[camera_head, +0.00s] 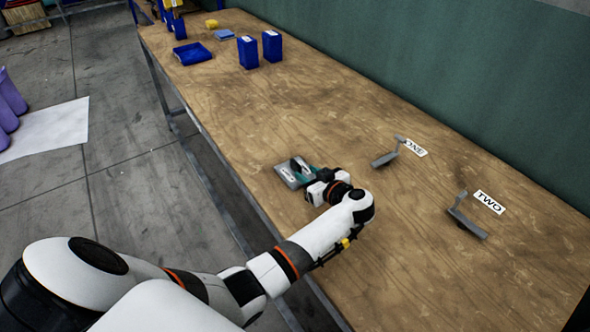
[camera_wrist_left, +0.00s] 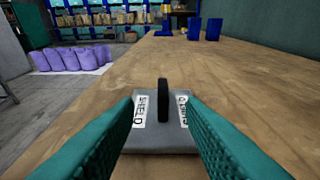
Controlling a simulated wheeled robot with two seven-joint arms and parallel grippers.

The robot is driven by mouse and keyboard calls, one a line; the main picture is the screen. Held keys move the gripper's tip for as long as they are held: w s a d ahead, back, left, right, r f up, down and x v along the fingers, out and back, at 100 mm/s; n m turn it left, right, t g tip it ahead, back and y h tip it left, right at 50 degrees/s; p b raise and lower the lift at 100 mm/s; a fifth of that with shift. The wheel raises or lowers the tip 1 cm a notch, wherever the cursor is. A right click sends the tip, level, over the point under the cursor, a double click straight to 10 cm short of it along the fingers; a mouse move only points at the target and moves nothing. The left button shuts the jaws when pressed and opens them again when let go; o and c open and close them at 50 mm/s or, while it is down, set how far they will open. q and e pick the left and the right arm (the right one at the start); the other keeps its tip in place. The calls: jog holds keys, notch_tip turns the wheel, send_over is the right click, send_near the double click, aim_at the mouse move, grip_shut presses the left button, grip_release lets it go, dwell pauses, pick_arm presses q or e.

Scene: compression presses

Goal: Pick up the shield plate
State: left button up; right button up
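The shield plate (camera_head: 288,178) is a flat grey plate lying on the wooden table near its left edge. In the left wrist view the shield plate (camera_wrist_left: 160,139) has a dark upright handle (camera_wrist_left: 163,101) in its middle and white labels on both sides, one reading SHIELD. My left gripper (camera_head: 302,174) is at the plate. In the left wrist view its teal fingers (camera_wrist_left: 160,117) are open, one on each side of the handle, with gaps between them and it. The fingers partly cover the plate's sides. My right gripper is not in view.
Two grey brackets, one (camera_head: 388,155) by the label ONE and one (camera_head: 466,219) by the label TWO, stand to the right. Blue boxes (camera_head: 248,52), a blue tray (camera_head: 193,54) and a yellow item (camera_head: 212,24) are at the far end. A green wall (camera_head: 450,70) borders the table.

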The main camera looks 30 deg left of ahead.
aim_at(299, 166)
pick_arm(q)
jog(key=shift+x, duration=0.95)
jog(key=x, duration=0.5)
jog(key=shift+w+a+r+p, duration=0.15)
jog(key=shift+w+p, duration=0.15)
jog(key=shift+p, duration=0.05)
grip_shut()
